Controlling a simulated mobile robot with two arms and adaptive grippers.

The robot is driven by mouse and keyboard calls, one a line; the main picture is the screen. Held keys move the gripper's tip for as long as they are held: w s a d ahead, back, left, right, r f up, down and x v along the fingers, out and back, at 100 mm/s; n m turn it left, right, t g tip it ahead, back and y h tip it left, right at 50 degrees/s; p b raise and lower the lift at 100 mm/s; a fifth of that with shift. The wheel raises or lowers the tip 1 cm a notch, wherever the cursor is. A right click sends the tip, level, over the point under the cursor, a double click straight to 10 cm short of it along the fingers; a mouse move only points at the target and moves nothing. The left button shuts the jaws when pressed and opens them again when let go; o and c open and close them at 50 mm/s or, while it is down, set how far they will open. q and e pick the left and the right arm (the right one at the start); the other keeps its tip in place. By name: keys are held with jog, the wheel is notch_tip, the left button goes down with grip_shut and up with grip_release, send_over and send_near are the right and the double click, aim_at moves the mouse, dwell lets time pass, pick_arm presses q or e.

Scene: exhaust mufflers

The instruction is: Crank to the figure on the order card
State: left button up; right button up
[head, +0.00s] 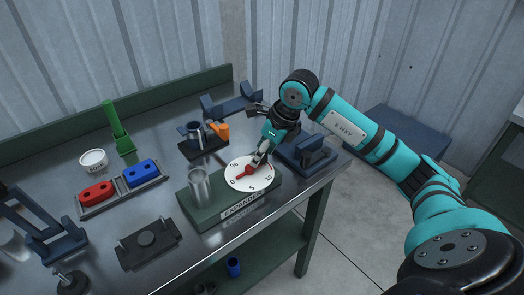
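The expander is a green block (215,208) with a label reading EXPANDER on its front edge. On its top is a white round dial (262,184) marked with figures including 0, 5 and 10. A red pointer or crank (244,173) lies across the dial, its outer end toward the lower left, near the 0. My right gripper (259,160) reaches down over the dial's upper edge, its fingertips close to the pointer's inner end. The fingers overlap, so whether they grip anything is unclear. My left gripper is not in view. I cannot make out an order card.
A clear cylinder (199,187) stands on the block, left of the dial. A blue clamp-like fixture (306,150) is close right of the gripper. Red (96,193) and blue (141,173) parts sit in a tray. A dark plate (149,246) lies front left.

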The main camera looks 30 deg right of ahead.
jog(key=c, duration=1)
grip_shut()
jog(key=shift+w, duration=0.1)
jog(key=n, duration=0.1)
jog(key=w+n, duration=0.1)
jog(key=shift+n+g+y+b, duration=0.3)
jog(key=shift+g+y+b, duration=0.1)
jog(key=n, duration=0.2)
jog(key=w+n+g, duration=0.1)
jog(key=shift+a+n+y, duration=0.4)
jog(key=n, duration=0.1)
jog(key=w+a+n+g, duration=0.1)
jog(key=n, duration=0.1)
jog(key=n+g+b, duration=0.1)
jog(key=n, duration=0.1)
jog(key=shift+w+a+y, duration=0.15)
jog(key=shift+a+y, duration=0.1)
jog(key=shift+y, duration=0.05)
jog(key=shift+r+n, duration=0.1)
jog(key=shift+n, duration=0.2)
